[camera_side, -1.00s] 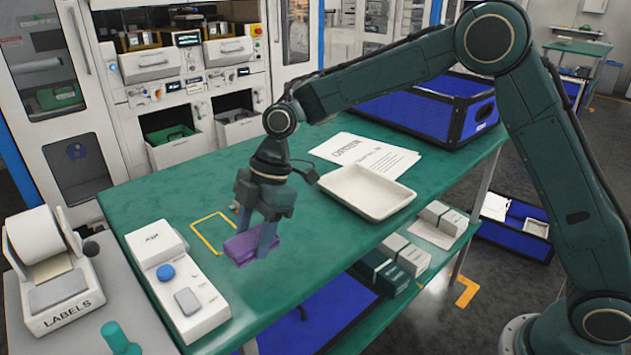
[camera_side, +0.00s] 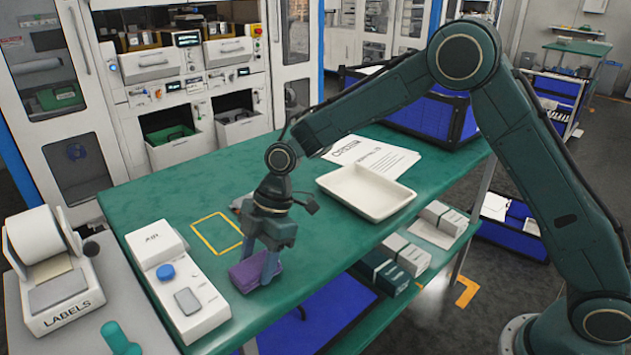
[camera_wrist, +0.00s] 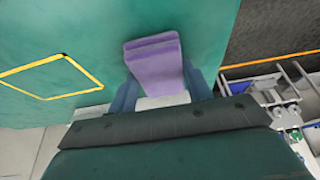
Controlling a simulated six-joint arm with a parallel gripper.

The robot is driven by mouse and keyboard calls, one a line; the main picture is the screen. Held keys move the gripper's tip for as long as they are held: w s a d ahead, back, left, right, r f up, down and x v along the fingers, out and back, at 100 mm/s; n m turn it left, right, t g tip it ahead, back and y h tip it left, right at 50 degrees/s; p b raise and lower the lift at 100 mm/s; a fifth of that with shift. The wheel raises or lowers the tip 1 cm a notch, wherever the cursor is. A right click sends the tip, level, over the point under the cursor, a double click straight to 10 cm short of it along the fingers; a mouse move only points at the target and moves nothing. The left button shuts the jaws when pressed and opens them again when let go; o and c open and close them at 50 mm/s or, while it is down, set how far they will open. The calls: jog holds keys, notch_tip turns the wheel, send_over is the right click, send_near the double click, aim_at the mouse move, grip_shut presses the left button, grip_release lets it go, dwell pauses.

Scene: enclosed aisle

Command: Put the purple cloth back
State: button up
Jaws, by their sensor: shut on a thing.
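The folded purple cloth (camera_side: 243,276) is between the fingers of my gripper (camera_side: 259,265), near the front edge of the green table (camera_side: 150,205). My gripper points down and is shut on it. In the wrist view the cloth (camera_wrist: 155,62) sticks out beyond the fingers (camera_wrist: 160,93). I cannot tell whether it touches the table. A yellow outlined rectangle (camera_side: 205,239) on the table is empty, to the left of and behind the cloth. In the wrist view the outline (camera_wrist: 84,71) lies left of the cloth, apart from it.
A white device with a blue button (camera_side: 178,287) stands left of the cloth. A shallow white tray (camera_side: 350,200) and printed papers (camera_side: 385,158) lie to the right and behind. A blue crate (camera_side: 430,112) stands at the table's far end. The table's left rear is clear.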

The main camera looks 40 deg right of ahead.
jog(key=shift+f, duration=0.15)
jog(key=o, duration=0.9)
jog(key=shift+v, duration=6.2)
